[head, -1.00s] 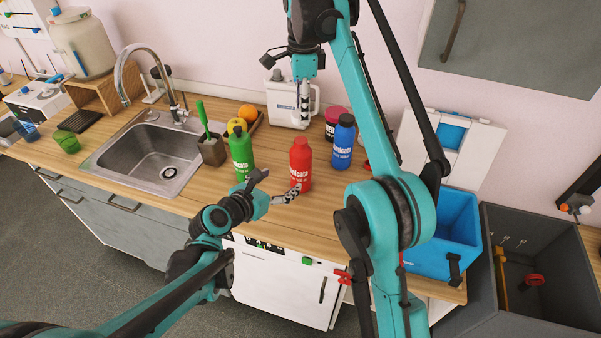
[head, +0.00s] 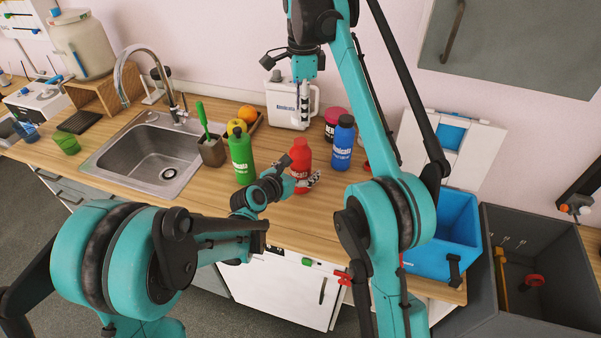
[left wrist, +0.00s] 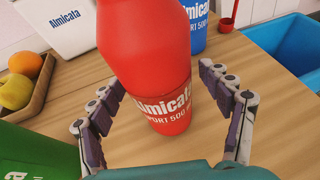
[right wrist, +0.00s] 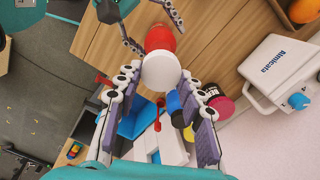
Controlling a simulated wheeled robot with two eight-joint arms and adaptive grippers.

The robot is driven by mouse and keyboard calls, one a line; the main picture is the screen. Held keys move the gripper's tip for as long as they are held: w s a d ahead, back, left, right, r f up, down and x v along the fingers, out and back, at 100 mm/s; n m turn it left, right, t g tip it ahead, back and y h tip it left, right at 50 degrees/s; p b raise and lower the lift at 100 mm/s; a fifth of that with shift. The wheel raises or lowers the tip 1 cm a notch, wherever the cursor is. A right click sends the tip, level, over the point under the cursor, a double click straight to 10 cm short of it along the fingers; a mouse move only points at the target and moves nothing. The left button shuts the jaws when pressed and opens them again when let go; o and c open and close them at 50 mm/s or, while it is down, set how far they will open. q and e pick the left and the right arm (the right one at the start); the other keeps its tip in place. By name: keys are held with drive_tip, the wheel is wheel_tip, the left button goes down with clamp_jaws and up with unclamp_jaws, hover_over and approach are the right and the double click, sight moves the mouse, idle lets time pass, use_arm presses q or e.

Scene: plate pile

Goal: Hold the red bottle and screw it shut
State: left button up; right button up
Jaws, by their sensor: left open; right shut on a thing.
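The red bottle (head: 300,160) stands upright on the wooden counter, and it fills the middle of the left wrist view (left wrist: 152,60). My left gripper (head: 304,179) is open, with one finger on each side of the bottle's body. Its fingers (left wrist: 164,88) show there with some gap on the right. My right gripper (head: 304,118) points down above and slightly behind the bottle. In the right wrist view its fingertips are shut on a white round cap (right wrist: 161,72). The red bottle (right wrist: 160,38) shows beyond the cap, so the bottle's mouth is hidden there.
A green bottle (head: 241,157) stands left of the red one and a blue bottle (head: 342,146) close on its right. A white jug (head: 281,104) stands behind. A sink (head: 160,165) is at left, a blue bin (head: 455,225) at right. The counter front is clear.

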use_arm(q)
drive_tip(key=shift+c, duration=0.2)
drive_tip(key=c, duration=1.7)
drive_tip(key=shift+c, duration=0.2)
use_arm(e)
hover_over(302, 141)
drive_tip(key=shift+f, duration=2.45)
drive_tip(key=shift+w, duration=0.1)
drive_tip(key=shift+f, duration=0.9)
use_arm(q)
clamp_jaws()
use_arm(e)
drive_tip(key=shift+f, duration=0.55)
